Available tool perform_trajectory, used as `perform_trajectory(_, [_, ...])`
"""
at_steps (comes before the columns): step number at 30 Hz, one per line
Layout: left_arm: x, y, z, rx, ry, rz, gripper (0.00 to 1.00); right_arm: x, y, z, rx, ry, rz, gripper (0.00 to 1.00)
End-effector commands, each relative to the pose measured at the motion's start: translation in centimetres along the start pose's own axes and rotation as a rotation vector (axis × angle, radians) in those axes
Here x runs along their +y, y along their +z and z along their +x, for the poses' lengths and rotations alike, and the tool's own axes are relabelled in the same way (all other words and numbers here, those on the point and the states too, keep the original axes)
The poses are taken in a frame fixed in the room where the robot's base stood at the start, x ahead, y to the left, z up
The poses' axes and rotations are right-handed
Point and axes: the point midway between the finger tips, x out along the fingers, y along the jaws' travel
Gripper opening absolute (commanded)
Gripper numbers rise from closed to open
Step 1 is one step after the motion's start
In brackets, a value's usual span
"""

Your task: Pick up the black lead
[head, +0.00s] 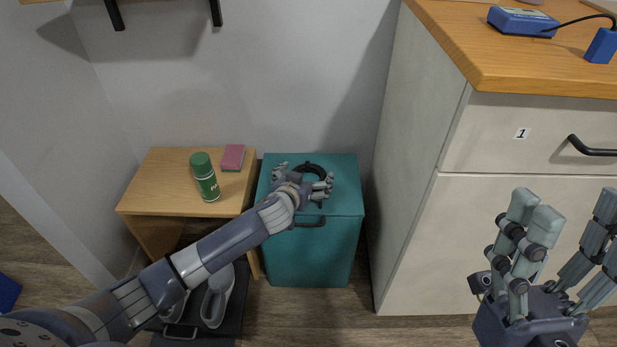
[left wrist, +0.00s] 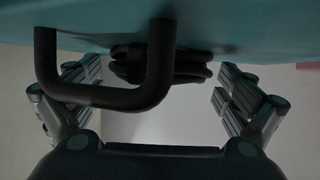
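The black lead (head: 313,167) is a dark coil lying on top of the teal cabinet (head: 310,255). My left gripper (head: 303,175) is over the cabinet top with its fingers spread on either side of the lead, and its hand covers part of the coil. In the left wrist view the lead (left wrist: 192,68) shows between the two open finger sets, apart from both. The cabinet's black handle (left wrist: 105,98) stands nearer to that camera and hides part of the lead. My right gripper (head: 568,235) is open and empty at the lower right, in front of the white drawer unit.
A wooden side table (head: 160,190) left of the cabinet holds a green can (head: 205,177) and a pink sponge (head: 233,157). A wooden counter (head: 500,75) at right bears a blue device (head: 522,21) with a cable.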

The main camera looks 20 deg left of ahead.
Motion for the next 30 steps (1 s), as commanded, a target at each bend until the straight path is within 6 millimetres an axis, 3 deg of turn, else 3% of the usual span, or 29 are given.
perform_trajectory(1, [0.0, 0.0, 0.0, 0.000, 0.000, 0.000, 0.75, 0.0, 0.0, 0.0, 0.000, 0.000, 0.000, 0.64])
perform_trajectory(3, [0.0, 0.0, 0.0, 0.000, 0.000, 0.000, 0.59, 0.0, 0.0, 0.0, -0.001, 0.000, 0.000, 0.64])
perform_trajectory(4, [0.0, 0.0, 0.0, 0.000, 0.000, 0.000, 0.57, 0.0, 0.0, 0.0, -0.001, 0.000, 0.000, 0.64])
perform_trajectory(19, [0.0, -0.4, -0.1, 0.001, 0.000, -0.001, 0.56, 0.0, 0.5, 0.2, -0.025, 0.000, -0.002, 0.64])
perform_trajectory(30, [0.1, -2.5, -1.0, 0.002, 0.001, -0.002, 0.56, 0.6, 6.4, -0.2, -0.330, 0.008, -0.019, 0.64])
